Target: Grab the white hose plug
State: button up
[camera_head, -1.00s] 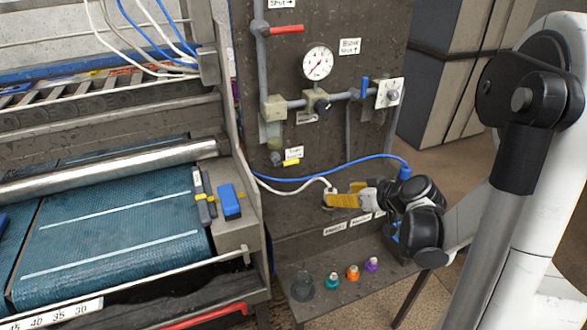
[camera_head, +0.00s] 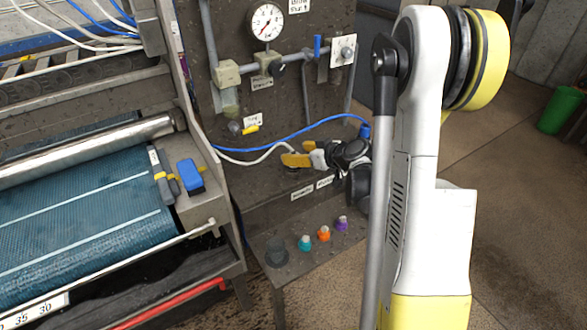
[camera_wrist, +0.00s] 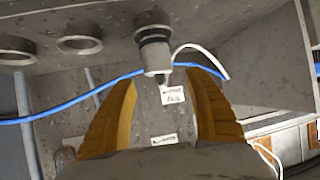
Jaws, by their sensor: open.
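The white hose plug (camera_wrist: 157,58) shows in the wrist view as a light cylinder with a dark ring above it, at a round fitting on the grey panel. A thin white hose arcs away from it to the right. My gripper (camera_wrist: 161,78) is open, with one yellow finger on either side and the plug beyond and between the tips. I cannot tell whether either finger touches it. In the head view my gripper (camera_head: 294,160) is at the ledge, and the white hose (camera_head: 250,161) runs to its yellow fingers, which largely hide the plug.
A blue hose (camera_head: 270,146) runs behind the gripper to a blue plug (camera_head: 364,131). Teal (camera_head: 305,243), orange (camera_head: 324,234) and purple (camera_head: 341,224) knobs stand on the lower shelf. Empty round fittings (camera_wrist: 80,40) lie left of the plug in the wrist view.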

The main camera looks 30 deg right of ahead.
jog(key=shift+x, duration=1.1)
jog(key=shift+s, duration=0.1)
grip_shut()
